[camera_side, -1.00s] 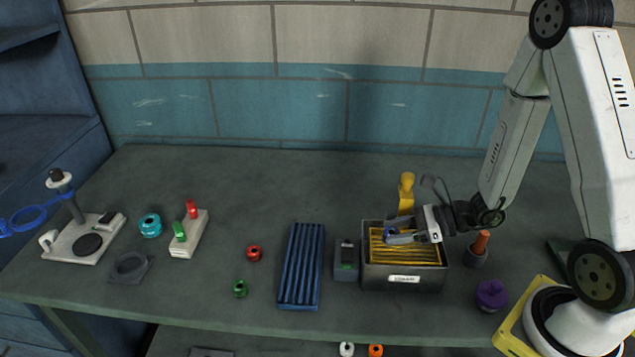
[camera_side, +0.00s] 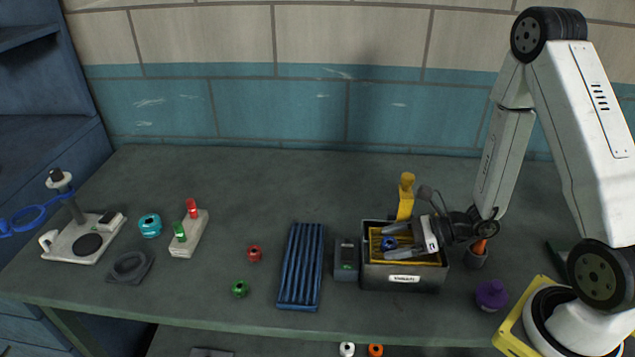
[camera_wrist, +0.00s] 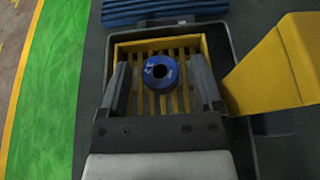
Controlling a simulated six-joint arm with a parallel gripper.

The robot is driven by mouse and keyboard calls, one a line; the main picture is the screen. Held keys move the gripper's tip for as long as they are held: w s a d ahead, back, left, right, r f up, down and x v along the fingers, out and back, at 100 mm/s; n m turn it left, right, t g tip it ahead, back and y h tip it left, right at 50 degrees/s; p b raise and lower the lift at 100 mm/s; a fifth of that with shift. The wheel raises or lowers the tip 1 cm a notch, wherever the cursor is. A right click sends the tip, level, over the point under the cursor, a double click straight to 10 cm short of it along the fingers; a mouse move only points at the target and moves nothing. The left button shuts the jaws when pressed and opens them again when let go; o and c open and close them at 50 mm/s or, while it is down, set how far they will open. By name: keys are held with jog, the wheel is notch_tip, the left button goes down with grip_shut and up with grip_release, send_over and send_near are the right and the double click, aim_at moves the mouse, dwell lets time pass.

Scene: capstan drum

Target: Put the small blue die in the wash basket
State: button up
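The small blue die (camera_side: 389,243) is a round blue piece with a dark centre hole. In the wrist view the die (camera_wrist: 152,84) is over the yellow slatted floor of the wash basket (camera_wrist: 124,47) and appears to rest on it. The yellow basket sits inside a dark grey labelled box (camera_side: 376,280). My gripper (camera_side: 392,242) reaches into the box from the right, its fingers spread. In the wrist view my gripper (camera_wrist: 160,68) has one finger on each side of the die, with a gap on both sides.
A yellow upright piece (camera_side: 406,196) stands at the box's back edge. A blue ribbed tray (camera_side: 301,267) and a small grey device (camera_side: 346,261) are to its left. A purple knob (camera_side: 491,295) and an orange-handled item (camera_side: 479,247) are to its right.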

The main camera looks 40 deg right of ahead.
jog(key=shift+r, duration=0.15)
dwell(0.3)
jog(key=v, duration=1.2)
dwell(0.3)
jog(key=shift+a, duration=0.1)
dwell(0.4)
